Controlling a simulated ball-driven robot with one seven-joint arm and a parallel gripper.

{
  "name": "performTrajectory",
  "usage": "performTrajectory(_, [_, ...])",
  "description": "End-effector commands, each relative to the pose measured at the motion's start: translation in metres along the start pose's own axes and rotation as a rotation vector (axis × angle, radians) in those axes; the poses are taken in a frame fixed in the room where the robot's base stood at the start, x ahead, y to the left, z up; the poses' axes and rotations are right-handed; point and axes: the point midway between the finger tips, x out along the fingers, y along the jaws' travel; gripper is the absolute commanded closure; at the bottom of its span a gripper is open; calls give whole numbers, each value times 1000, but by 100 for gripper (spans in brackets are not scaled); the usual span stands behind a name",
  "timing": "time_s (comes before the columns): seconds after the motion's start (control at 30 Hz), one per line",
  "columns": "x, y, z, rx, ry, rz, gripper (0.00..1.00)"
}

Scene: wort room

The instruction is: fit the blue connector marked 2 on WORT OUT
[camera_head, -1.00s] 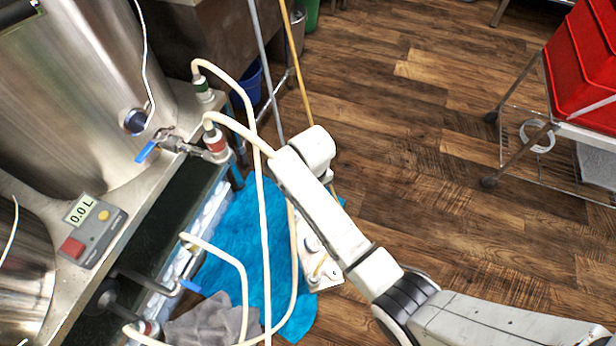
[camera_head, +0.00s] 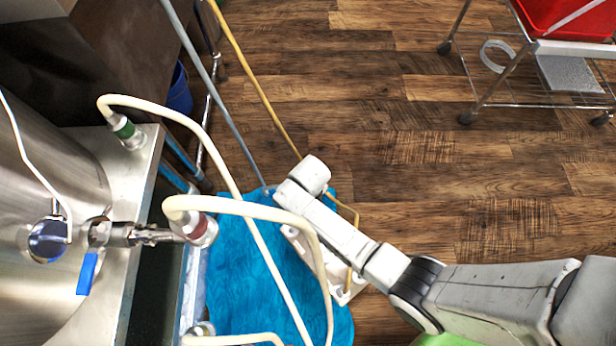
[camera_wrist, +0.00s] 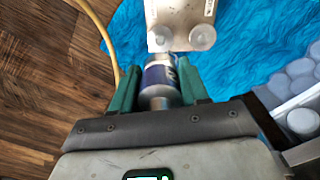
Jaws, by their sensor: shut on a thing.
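In the wrist view my gripper (camera_wrist: 158,82) has green fingers shut on a metal connector with a blue band (camera_wrist: 158,74). A pale mark shows at the band's right edge, too cut off to read. Just beyond it is a white block with two round clear fittings (camera_wrist: 180,12); I cannot tell whether the connector touches it. No WORT OUT label is readable. In the head view my arm hides the gripper and the connector; part of a white unit (camera_head: 349,291) shows below the arm, on the blue cloth.
A red-banded connector (camera_head: 200,229) with a hose is at the tank valve with the blue lever (camera_head: 87,273). A green-banded hose end (camera_head: 124,129) stands on the bench. Hoses loop over the blue cloth (camera_head: 245,290). A trolley (camera_head: 575,48) stands far right; wooden floor between is clear.

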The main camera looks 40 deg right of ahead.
Motion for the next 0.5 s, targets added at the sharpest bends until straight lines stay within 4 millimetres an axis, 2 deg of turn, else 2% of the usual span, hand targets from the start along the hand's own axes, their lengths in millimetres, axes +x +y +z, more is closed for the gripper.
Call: performTrajectory(0.5, [52, 0, 0, 0, -1, 0, 92])
